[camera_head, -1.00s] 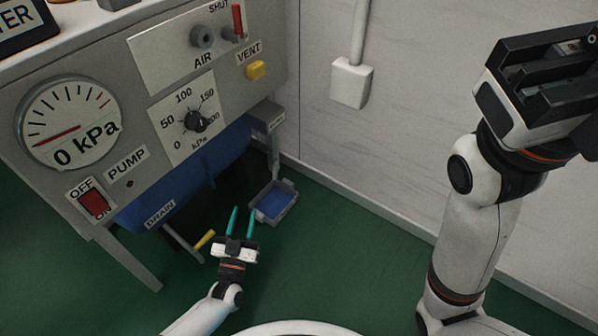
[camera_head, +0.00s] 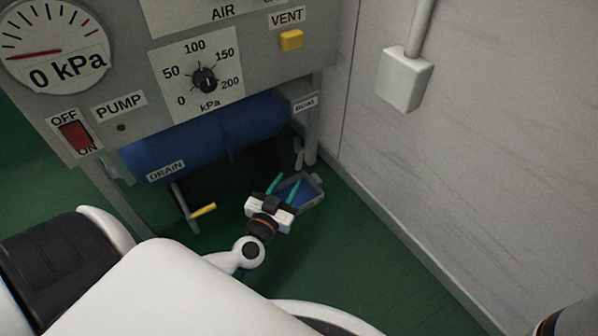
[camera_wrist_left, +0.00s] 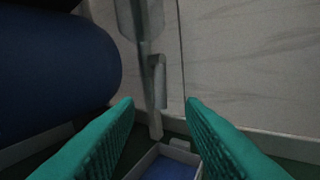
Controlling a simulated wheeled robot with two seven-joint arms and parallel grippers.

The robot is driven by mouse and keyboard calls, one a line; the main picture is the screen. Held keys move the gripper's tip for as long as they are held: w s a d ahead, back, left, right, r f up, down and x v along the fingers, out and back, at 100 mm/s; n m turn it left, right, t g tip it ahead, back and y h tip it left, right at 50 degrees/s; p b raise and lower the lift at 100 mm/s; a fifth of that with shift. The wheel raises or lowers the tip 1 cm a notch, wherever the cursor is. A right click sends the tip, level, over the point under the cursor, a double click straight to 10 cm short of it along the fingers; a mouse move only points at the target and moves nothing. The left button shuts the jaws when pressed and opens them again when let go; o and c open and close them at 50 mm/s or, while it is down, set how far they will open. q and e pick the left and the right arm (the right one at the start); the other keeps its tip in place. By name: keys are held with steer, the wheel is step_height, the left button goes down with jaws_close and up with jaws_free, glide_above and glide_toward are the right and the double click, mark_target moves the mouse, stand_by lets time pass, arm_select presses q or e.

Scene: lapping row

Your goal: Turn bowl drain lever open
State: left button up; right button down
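The bowl drain lever (camera_head: 299,155) is a small grey handle hanging down by a grey pipe (camera_head: 310,136) under the BOWL label. It also shows in the left wrist view as a grey upright bar (camera_wrist_left: 160,80), ahead of and between the fingertips. My left gripper (camera_head: 284,185) is open, its teal fingers pointing toward the lever from below and in front. In the left wrist view the gripper (camera_wrist_left: 159,104) has nothing between its fingers, and I see no contact with the lever. My right gripper is out of view.
A grey tray with a blue inside (camera_head: 317,184) sits on the floor below the lever, close to my left gripper. A blue tank (camera_head: 215,135) and a yellow-ended drain lever (camera_head: 204,210) are to the left. The pale wall (camera_head: 450,150) bounds the right side.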

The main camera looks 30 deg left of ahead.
mark_target(298, 165)
arm_select(q)
steer(key=w, duration=0.2)
steer(key=w+a+b, duration=0.1)
steer(key=w, duration=0.1)
steer(key=shift+w+f+b, duration=0.15)
steer(key=shift+w+b, duration=0.15)
steer(key=shift+w, duration=0.05)
steer(key=shift+w+a, duration=0.1)
steer(key=shift+w, duration=0.65)
steer(key=shift+c, duration=0.3)
jaws_close()
